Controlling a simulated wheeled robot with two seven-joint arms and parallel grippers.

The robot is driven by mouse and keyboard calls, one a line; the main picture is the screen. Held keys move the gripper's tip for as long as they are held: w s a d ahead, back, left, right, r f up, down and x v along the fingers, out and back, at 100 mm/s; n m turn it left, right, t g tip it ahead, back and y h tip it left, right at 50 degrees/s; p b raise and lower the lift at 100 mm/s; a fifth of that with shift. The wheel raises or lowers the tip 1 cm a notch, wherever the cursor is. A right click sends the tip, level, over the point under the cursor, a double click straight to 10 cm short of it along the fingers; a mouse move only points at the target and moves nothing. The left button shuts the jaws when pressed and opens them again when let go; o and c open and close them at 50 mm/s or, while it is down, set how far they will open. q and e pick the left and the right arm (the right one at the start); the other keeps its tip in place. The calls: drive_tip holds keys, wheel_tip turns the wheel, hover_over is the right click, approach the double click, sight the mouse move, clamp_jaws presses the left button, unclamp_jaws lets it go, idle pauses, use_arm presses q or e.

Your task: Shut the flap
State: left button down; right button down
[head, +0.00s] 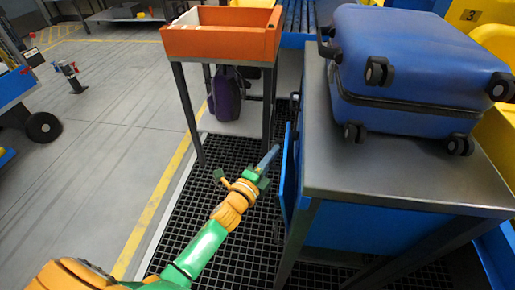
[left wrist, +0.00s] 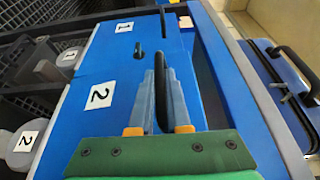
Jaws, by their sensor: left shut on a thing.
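A blue flap (head: 290,176) stands beside the metal table, seen nearly edge-on in the head view. In the left wrist view, a blue front panel numbered 2 (left wrist: 110,115) lies next to one numbered 1 (left wrist: 115,45). My left gripper (head: 270,155) is beside the flap, to its left. In the left wrist view, my left gripper (left wrist: 161,65) has its two fingers around a black handle (left wrist: 161,100) on the numbered 2 panel, shut on it. A dark gap shows along the panels' right side; I cannot tell how wide the flap stands open. My right gripper is out of view.
A blue suitcase (head: 415,65) lies on the metal table (head: 400,170). An orange tray (head: 222,38) on a stand is behind, with a purple bag (head: 225,95) below. A black grid mat (head: 235,225) covers the floor around my arm; open floor is at left.

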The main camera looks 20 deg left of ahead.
sight(288, 154)
use_arm(q)
drive_tip(key=shift+w+d+r+m+g+p, duration=0.15)
drive_tip(key=shift+w+d+r+m+p, duration=0.15)
drive_tip(key=shift+d, duration=0.3)
drive_tip(key=shift+w+d+r+m+g+p, duration=0.1)
drive_tip(key=shift+d+r+m+p, duration=0.15)
drive_tip(key=shift+d+m, duration=0.3)
drive_tip(key=shift+w+d+r+m+g+p, duration=0.15)
drive_tip(key=shift+d+r+m+p, duration=0.1)
drive_tip(key=shift+d, duration=0.45)
drive_tip(key=c, duration=0.9)
unclamp_jaws()
drive_tip(key=shift+w+d+f, duration=0.1)
drive_tip(key=shift+d+f, duration=0.05)
drive_tip(key=s, duration=0.4)
drive_tip(key=s+a, duration=0.1)
drive_tip(key=s, duration=0.2)
drive_tip(key=shift+r+p, duration=0.3)
drive_tip(key=shift+p, duration=0.1)
